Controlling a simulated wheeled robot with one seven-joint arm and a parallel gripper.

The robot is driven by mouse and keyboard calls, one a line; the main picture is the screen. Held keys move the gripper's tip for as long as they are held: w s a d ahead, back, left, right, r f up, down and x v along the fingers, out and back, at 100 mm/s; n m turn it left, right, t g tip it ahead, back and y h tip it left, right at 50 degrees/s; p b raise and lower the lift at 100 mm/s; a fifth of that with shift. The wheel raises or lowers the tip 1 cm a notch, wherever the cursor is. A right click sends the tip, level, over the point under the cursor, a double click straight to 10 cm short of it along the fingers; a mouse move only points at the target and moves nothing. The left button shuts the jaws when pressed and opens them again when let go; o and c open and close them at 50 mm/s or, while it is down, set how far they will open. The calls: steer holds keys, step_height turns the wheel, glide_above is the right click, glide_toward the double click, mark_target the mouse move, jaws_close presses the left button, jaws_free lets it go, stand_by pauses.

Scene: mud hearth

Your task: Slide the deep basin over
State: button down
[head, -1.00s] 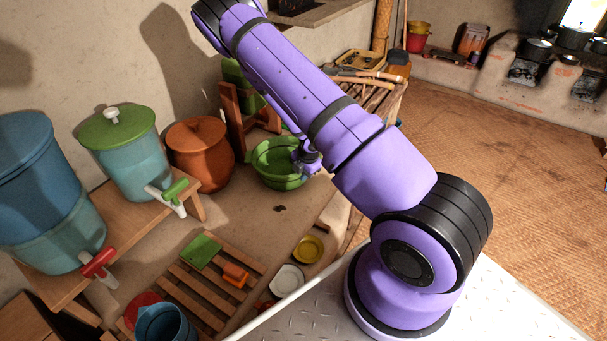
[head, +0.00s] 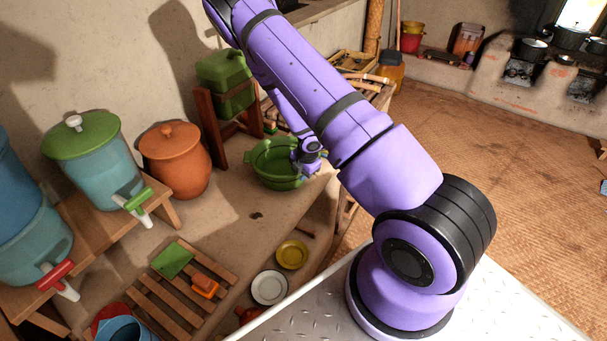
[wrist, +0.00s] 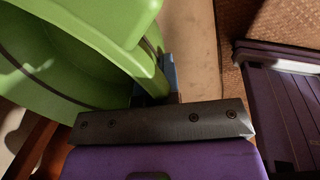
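The deep basin (head: 267,178) is green, round and upright on the mud ledge, in the middle of the head view. My gripper (head: 311,160) is at its right rim, low over the ledge. In the wrist view the basin (wrist: 75,70) fills the upper left. Its rim and a jutting lip come right up to a blue-grey finger (wrist: 170,78) beyond the dark bar of my gripper. The lip hides part of the fingers, so I cannot tell whether they are apart or closed, or whether they hold the rim.
An orange clay pot (head: 175,165) stands left of the basin, and a green canister (head: 225,85) on a wooden stand is behind it. A slatted rack (head: 155,290), a yellow plate (head: 291,254) and a white plate (head: 268,287) lie in front. The ledge's edge is on the right.

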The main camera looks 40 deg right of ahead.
steer(key=shift+d, duration=0.25)
steer(key=c, duration=1.3)
jaws_free()
steer(key=shift+o, duration=0.2)
steer(key=shift+r, duration=0.1)
step_height(320, 180, up, 10)
steer(key=s, duration=0.2)
steer(key=shift+d+r, duration=0.2)
steer(key=shift+r, duration=0.05)
